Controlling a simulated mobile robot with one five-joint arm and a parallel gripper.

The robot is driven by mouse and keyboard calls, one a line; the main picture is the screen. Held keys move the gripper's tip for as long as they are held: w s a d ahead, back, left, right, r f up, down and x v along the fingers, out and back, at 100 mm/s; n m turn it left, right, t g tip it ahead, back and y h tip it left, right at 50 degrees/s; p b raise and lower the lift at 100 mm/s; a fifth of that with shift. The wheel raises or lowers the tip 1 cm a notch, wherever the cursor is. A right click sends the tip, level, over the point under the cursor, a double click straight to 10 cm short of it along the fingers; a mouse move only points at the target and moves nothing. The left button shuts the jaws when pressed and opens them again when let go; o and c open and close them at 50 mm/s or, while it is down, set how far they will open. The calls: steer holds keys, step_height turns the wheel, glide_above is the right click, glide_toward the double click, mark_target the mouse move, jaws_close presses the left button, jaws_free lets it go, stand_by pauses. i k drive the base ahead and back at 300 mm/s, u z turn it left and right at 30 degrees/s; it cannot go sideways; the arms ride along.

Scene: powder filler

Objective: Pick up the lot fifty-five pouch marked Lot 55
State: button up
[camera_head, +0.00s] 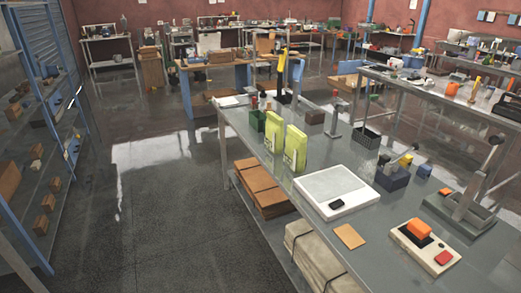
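Two yellow-green pouches stand upright, side by side, at the left edge of the grey metal table (330,145). The farther pouch (273,131) is just behind and left of the nearer pouch (295,148). Both have small marks near the bottom that are too small to read, so I cannot tell which is Lot 55. A small dark green box (258,121) stands directly behind the farther pouch. My gripper is not in view.
A white flat device (336,190) with a black block lies in front of the pouches. An orange-and-red button device (425,244) and a tan card (350,237) lie nearer. The floor (170,215) left of the table is clear.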

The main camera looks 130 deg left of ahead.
mark_target(294, 158)
steer(key=u, duration=4.65)
steer(key=i, duration=1.6)
steer(key=z, duration=0.05)
